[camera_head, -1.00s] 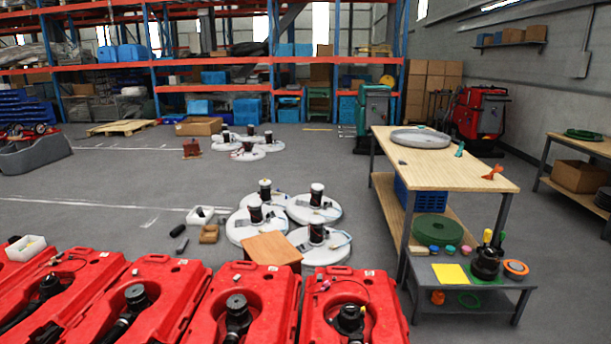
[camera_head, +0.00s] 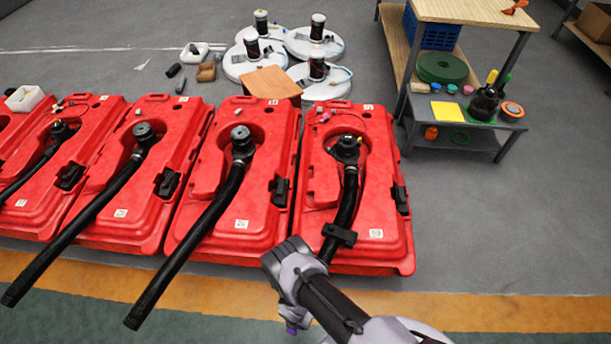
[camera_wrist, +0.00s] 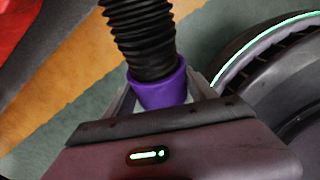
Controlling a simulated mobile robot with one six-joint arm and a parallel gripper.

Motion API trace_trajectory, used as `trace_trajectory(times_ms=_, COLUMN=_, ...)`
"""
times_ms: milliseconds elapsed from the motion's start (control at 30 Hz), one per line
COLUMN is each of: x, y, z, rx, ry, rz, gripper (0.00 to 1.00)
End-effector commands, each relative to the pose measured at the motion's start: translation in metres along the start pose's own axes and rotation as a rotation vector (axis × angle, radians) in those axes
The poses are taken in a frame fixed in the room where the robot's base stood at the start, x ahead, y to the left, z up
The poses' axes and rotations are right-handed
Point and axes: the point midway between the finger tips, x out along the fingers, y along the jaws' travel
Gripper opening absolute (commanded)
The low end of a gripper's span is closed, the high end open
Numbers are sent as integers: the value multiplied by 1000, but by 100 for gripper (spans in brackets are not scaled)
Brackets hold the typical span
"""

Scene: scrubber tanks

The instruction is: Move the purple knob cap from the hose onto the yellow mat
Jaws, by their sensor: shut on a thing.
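The purple knob cap (camera_wrist: 160,91) sits on the end of a black corrugated hose (camera_wrist: 140,38) in the wrist view. My gripper (camera_wrist: 165,100) is shut on the cap, with its jaws at the cap's sides. The cap still touches the hose end. In the head view, the purple cap (camera_head: 293,327) shows as a small patch below my gripper (camera_head: 291,318), partly hidden. The hose (camera_head: 346,205) runs down from the rightmost red tank and passes behind my arm. The yellow mat (camera_head: 447,111) lies bare on a low grey table at the right.
The low grey table (camera_head: 420,136) also bears a black pot with tools (camera_head: 487,101) and an orange ring (camera_head: 512,110). A wooden workbench (camera_head: 470,10) stands behind it. Several red tanks (camera_head: 245,180) with hoses stand in a row. The floor right of them is clear.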

Motion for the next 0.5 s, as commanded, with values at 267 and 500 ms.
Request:
trace_trajectory(times_ms=267, x=3, y=-2, z=-8, rx=-2, ry=2, rz=-3, gripper=0)
trace_trajectory(times_ms=500, x=5, y=-1, z=-13, rx=-1, ry=1, rz=-2, gripper=0)
